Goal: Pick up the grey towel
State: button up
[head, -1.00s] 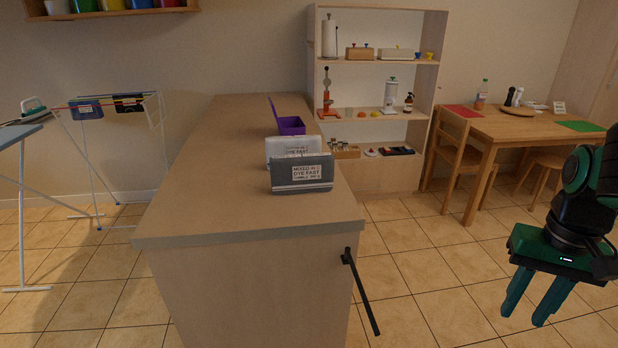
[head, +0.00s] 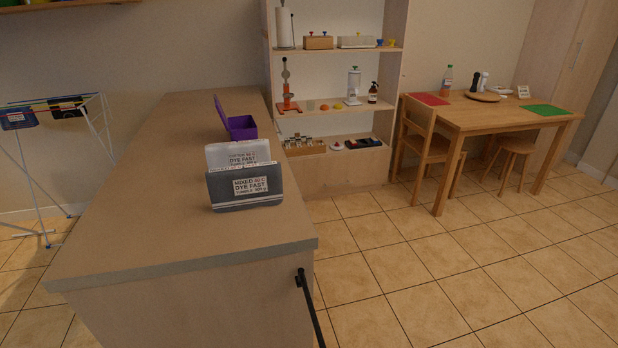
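A grey, cloth-like piece with a white label (head: 225,196) stands upright on the near part of the long counter (head: 160,225). Its label reads "MIXED", "DYE FAST" and "TUMBLE". It looks like the grey towel, but I cannot tell for sure that it is one. A white labelled piece (head: 222,155) stands close behind it and is partly hidden by it. My gripper is not in view.
A purple open box (head: 242,128) sits farther back on the counter. A drying rack (head: 95,125) stands left; shelves (head: 335,172), a chair (head: 428,145) and a table (head: 470,120) stand behind. Floor at right is clear.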

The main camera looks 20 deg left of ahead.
aim_at(246, 186)
jog(key=z, duration=1.25)
jog(key=i, duration=2.35)
jog(key=u, duration=2.35)
jog(key=i, duration=0.2)
jog(key=u, duration=0.85)
